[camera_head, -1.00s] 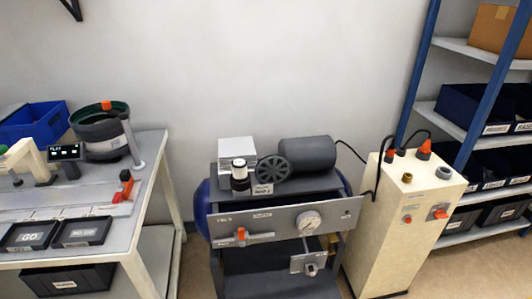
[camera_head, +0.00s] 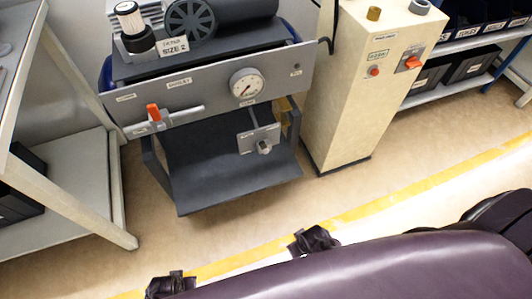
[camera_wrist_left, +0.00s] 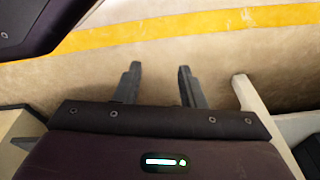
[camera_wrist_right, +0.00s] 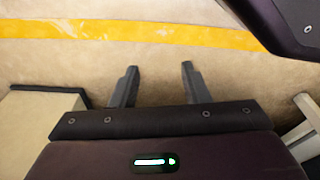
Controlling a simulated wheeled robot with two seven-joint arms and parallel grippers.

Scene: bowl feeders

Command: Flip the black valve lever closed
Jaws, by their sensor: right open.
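A small grey plate (camera_head: 259,139) is mounted below the main panel of the compressor unit, in the head view. A small valve fitting (camera_head: 264,147) sits on it, with a thin dark piece rising above it; whether this is the black lever and how it is turned is too small to tell. My left gripper (camera_wrist_left: 157,85) is open and empty above the floor in the left wrist view. My right gripper (camera_wrist_right: 158,85) is open and empty above the floor in its wrist view. Neither touches the unit.
A table leg (camera_head: 90,215) stands at the left. The floor around the yellow line (camera_head: 430,185) is clear.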

